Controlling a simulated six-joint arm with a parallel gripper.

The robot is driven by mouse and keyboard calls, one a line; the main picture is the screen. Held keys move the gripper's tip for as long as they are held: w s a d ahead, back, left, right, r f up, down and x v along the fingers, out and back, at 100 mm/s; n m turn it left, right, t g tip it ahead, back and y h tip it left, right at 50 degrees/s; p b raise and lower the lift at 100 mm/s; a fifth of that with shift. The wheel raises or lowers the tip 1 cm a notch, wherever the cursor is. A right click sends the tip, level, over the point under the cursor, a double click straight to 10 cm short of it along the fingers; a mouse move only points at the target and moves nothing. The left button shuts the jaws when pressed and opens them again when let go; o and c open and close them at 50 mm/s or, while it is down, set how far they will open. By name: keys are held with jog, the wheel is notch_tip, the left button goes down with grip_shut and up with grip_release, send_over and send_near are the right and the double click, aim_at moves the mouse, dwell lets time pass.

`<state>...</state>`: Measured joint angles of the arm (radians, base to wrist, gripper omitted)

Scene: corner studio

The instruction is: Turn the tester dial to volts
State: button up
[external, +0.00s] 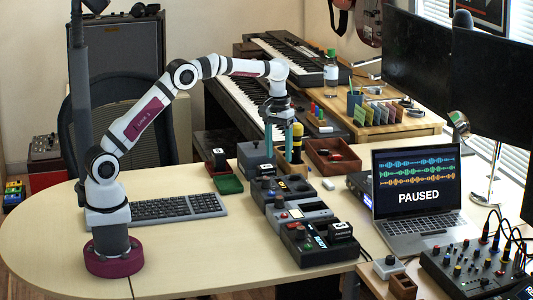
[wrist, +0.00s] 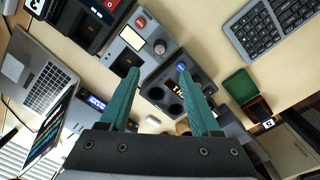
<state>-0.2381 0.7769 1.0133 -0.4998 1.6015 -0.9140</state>
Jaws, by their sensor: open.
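A grey unit with a round dial (wrist: 160,48), a red button and a pale window shows in the wrist view. It looks like the middle unit (external: 302,214) of the row on the desk; I cannot tell for sure that it is the tester. Its markings and the dial's setting are too small to read. My gripper (external: 279,150) is open and empty, pointing down above the far end of the row. In the wrist view its teal fingers (wrist: 158,70) are spread apart, with the dial beyond the fingertips; they appear clear of it.
A dark unit with round wells (wrist: 163,95) adjoins the grey one. A black unit (external: 312,245) with coloured buttons is nearer. A keyboard (external: 165,209) lies left, a laptop (external: 415,205) right. A green tray (external: 228,184) and wooden box (external: 330,155) stand nearby. The front-left desk is clear.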

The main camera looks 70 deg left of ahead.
aim_at(279, 197)
notch_tip(279, 197, down, 13)
jog(key=shift+w+d+f, duration=0.1)
jog(key=shift+d+f, duration=0.05)
grip_shut()
